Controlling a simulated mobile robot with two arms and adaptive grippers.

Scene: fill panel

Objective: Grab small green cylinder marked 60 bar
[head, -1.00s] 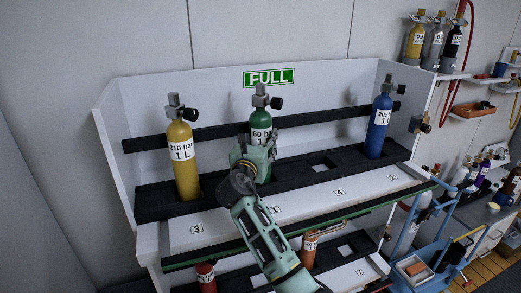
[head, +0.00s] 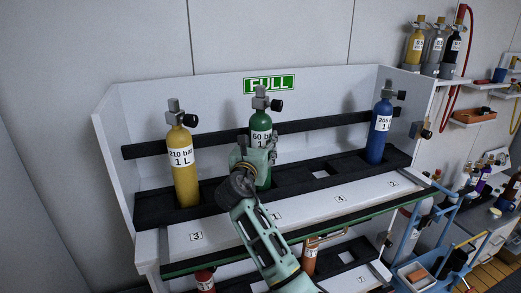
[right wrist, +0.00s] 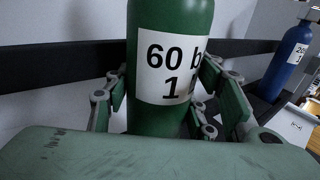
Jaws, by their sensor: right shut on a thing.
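The green cylinder (head: 261,122) with a white label and a dark valve knob stands upright in the rack below the FULL sign. In the right wrist view the green cylinder (right wrist: 172,118) shows "60 b" and "1" on its label, with the rest cut by the curve. My right gripper (head: 256,156) is shut around its lower body, with fingers on both sides of it in the wrist view. My left gripper is not in view.
A yellow cylinder (head: 184,175) marked 210 bar stands to the left, and a blue cylinder (head: 379,135) to the right. A black rail (head: 222,133) runs behind them. The black rack (head: 345,172) has an empty slot between green and blue.

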